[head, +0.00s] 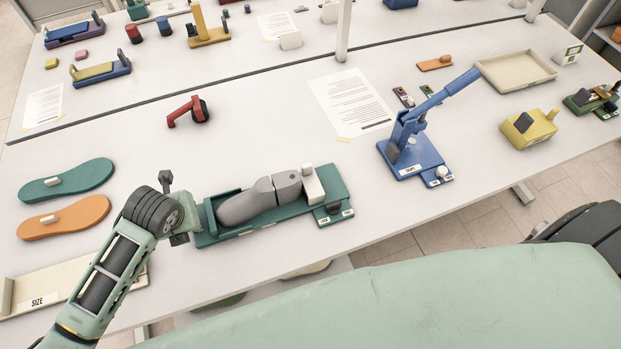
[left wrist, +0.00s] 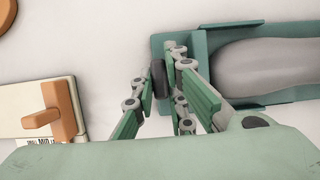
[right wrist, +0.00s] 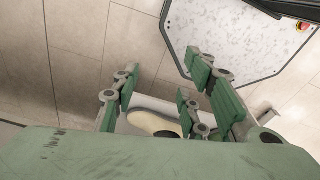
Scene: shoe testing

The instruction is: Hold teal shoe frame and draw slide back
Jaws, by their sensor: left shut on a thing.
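The teal shoe frame (head: 237,232) lies on the table, with a grey foot form (head: 247,205) in it. A white upright slide block (head: 313,183) stands at its right end, against the foot form. My left gripper (head: 181,225) is shut on the frame's left end. In the left wrist view its fingers (left wrist: 168,85) are around a dark grip at the frame's end wall (left wrist: 212,45). My right gripper (right wrist: 160,85) is open and empty, off the table and outside the head view.
A blue lever press (head: 425,157) stands to the right of the frame. Teal (head: 85,178) and orange (head: 75,215) soles lie to the left, above a SIZE tray (head: 75,282). A red clamp (head: 187,112) lies behind. The table between the frame and the paper sheet (head: 350,102) is clear.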

